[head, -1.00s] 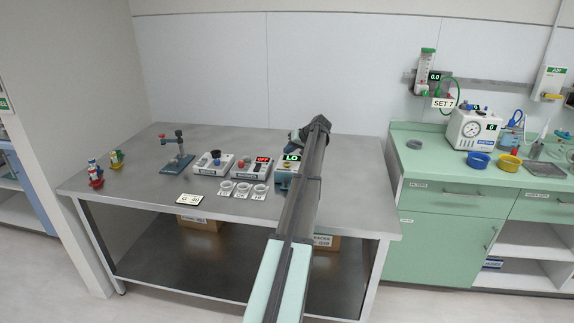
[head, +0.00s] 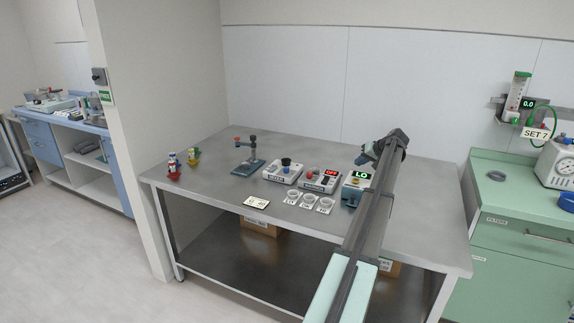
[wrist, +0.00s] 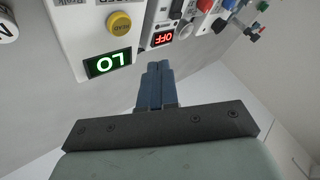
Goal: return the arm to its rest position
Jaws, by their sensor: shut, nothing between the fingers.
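My arm (head: 368,225) reaches from the bottom of the head view over the right part of the steel table. My gripper (head: 371,152) is at its far end, above the device with the green "LO" display (head: 357,182). In the wrist view my gripper's blue fingers (wrist: 154,68) are together with nothing between them. They point toward the device with the red "OFF" display (wrist: 162,39), and the "LO" device (wrist: 108,62) with its yellow button is to their left. I cannot tell the exact gap between fingers and devices.
The steel table (head: 225,190) also bears a white box with a dark knob (head: 283,170), several small cups (head: 309,200), a stand (head: 248,160), a card (head: 257,202) and small coloured figures (head: 174,168). A green cabinet (head: 515,240) stands right.

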